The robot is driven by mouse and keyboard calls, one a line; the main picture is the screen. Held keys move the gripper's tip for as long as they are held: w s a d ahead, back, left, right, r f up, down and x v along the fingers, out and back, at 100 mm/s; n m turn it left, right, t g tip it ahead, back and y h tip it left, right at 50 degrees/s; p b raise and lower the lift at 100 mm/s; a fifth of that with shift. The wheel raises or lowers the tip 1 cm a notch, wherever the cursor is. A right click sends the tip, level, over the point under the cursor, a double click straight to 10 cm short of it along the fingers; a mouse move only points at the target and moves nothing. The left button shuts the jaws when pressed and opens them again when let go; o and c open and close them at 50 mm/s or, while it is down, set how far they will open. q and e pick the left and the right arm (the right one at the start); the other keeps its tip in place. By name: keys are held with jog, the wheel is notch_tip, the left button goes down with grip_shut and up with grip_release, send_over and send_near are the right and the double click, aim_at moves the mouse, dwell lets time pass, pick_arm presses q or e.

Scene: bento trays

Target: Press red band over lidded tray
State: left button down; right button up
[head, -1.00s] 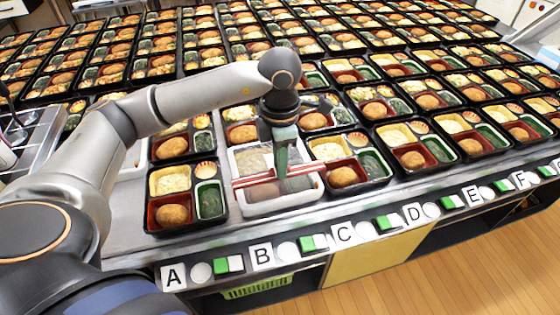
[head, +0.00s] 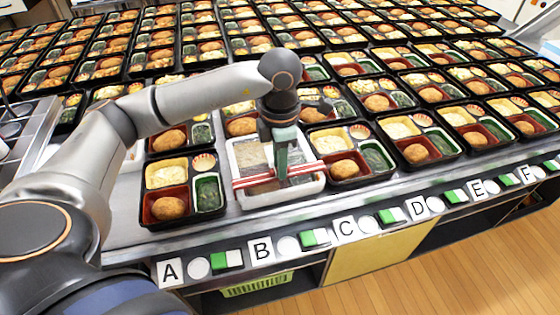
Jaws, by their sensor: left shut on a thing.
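The lidded tray (head: 262,197) is a white tray with a clear cover, on the front row of the counter above the B label. The red band (head: 252,180) lies across it as red stripes with a pale strip between them, spanning the tray from left to right. My left gripper (head: 282,176) points down over the tray, its fingers at the band near the middle. It is shut on the band; the fingertips partly cover it. I cannot tell whether the band touches the lid all along. My right gripper is not in view.
Filled bento trays stand close on both sides, one at left (head: 184,190) and one at right (head: 350,158), with many rows behind. The counter's front edge carries letter labels, round discs and green-white blocks. A green basket (head: 257,286) sits below.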

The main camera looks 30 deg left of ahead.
pick_arm(q)
jog(key=shift+f, duration=0.2)
dwell(0.6)
jog(key=shift+c, duration=0.6)
grip_release()
jog(key=shift+r, duration=0.1)
jog(key=shift+a+r, duration=0.1)
jog(key=shift+r, duration=0.25)
jog(key=shift+w+r+p, duration=0.1)
jog(key=shift+r+p, duration=1.2)
jog(key=shift+r, duration=0.4)
jog(key=shift+r+p, duration=1.3)
jog(key=shift+r, duration=0.6)
